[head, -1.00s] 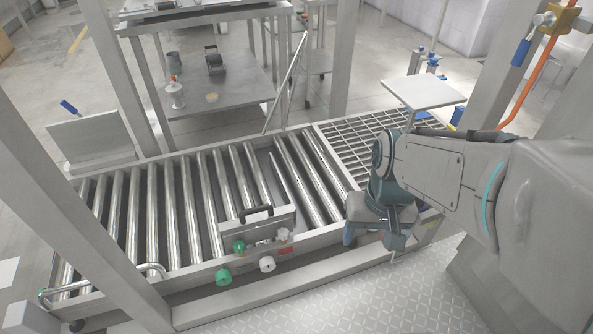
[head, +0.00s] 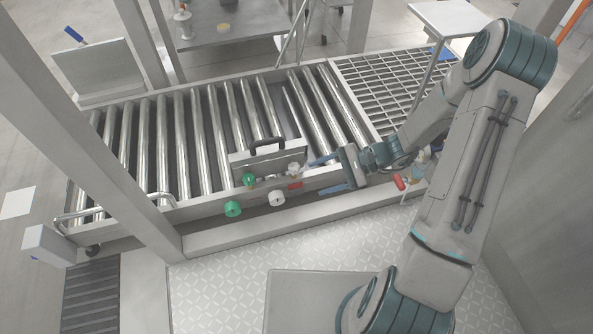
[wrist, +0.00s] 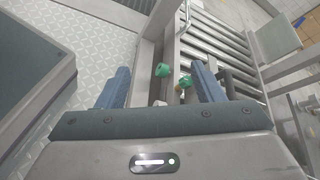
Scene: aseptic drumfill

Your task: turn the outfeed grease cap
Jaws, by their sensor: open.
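Several round caps sit at the front side of the roller conveyor, around a box with a black handle. A green cap (head: 232,209) and a white cap (head: 277,198) are on the front rail. Another green cap (head: 249,180) and another white cap (head: 293,169) sit on the box front above them. I cannot tell which one is the outfeed grease cap. My gripper (head: 326,174) is open and empty, with blue fingers pointing left at the caps, just right of the white ones. In the wrist view a green cap (wrist: 163,69) shows between the fingers, apart from them.
The handled box (head: 268,155) stands on the front of the conveyor rollers (head: 190,140). A red-handled part (head: 399,182) is under my wrist. A grey upright post (head: 110,150) crosses the conveyor's left. Patterned floor (head: 210,270) lies in front.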

